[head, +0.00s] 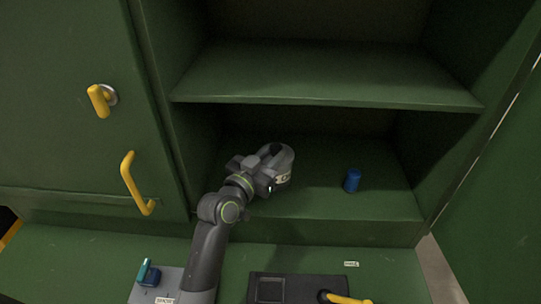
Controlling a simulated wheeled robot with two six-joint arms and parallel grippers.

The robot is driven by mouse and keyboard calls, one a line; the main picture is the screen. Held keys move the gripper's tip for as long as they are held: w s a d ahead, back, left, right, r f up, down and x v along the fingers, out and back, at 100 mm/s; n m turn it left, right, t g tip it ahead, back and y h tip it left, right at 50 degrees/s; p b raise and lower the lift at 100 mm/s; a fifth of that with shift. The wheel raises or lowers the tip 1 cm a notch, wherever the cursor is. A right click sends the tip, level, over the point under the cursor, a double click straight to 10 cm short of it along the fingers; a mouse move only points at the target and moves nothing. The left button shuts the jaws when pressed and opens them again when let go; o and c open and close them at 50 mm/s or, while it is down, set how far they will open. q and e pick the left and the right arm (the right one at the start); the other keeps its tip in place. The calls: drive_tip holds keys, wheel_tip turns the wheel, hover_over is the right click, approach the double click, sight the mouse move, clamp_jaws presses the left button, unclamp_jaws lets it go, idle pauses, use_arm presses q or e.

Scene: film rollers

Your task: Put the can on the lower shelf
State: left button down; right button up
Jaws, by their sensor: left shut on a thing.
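My left gripper (279,165) reaches into the lower shelf (325,206) of the green cabinet. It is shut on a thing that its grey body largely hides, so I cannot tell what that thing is. A small blue can (352,180) stands upright on the lower shelf to the right of the gripper, apart from it. My right gripper is not in view.
The upper shelf board (325,84) runs above the gripper. A closed door with yellow handles (132,184) is on the left. A blue and teal item (149,275) and a dark panel (290,288) with a yellow handle are in front. The lower shelf's right part is mostly free.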

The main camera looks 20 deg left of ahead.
use_arm(q)
drive_tip(key=shift+f, duration=0.15)
drive_tip(key=c, duration=1.2)
unclamp_jaws()
drive_tip(key=shift+o, duration=0.2)
drive_tip(key=shift+s+r, duration=0.1)
drive_tip(key=shift+r, duration=0.1)
drive_tip(key=b+v, duration=0.2)
drive_tip(key=v, duration=1)
drive_tip(key=shift+b, duration=0.35)
